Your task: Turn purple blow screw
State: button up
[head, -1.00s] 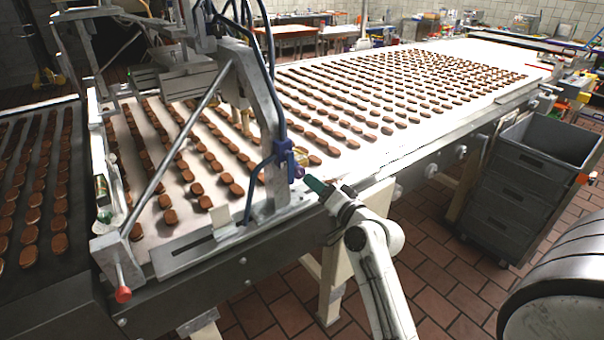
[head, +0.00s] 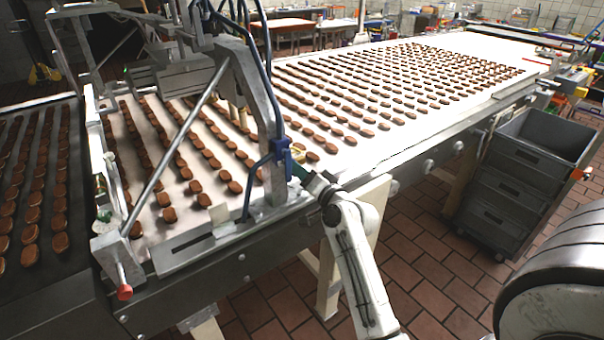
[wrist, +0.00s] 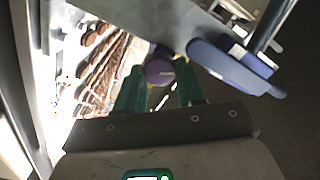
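The purple blow screw (wrist: 159,72) shows in the wrist view as a round knob between the tips of my gripper's two green fingers. My gripper (wrist: 161,76) is open, with one finger on each side of the knob; whether either finger touches it I cannot tell. In the head view my gripper (head: 302,172) is at the blue fitting (head: 281,151) on the metal frame over the belt. The purple screw is hidden there behind my gripper.
The grey metal frame (head: 265,100) with blue hoses stands close beside my gripper. The white conveyor belt (head: 370,150) carries many brown cookies. A grey drawer bin (head: 520,180) stands right of the belt. The tiled floor (head: 430,270) between is clear.

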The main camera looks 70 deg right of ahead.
jog(key=c, duration=0.3)
jog(key=shift+n+b, duration=0.8)
jog(key=shift+b, duration=0.1)
jog(key=o, duration=0.7)
jog(key=shift+o, duration=0.2)
jog(key=b+v, duration=0.2)
jog(key=v, duration=0.8)
jog(key=shift+s+a, duration=0.2)
jog(key=shift+s, duration=0.15)
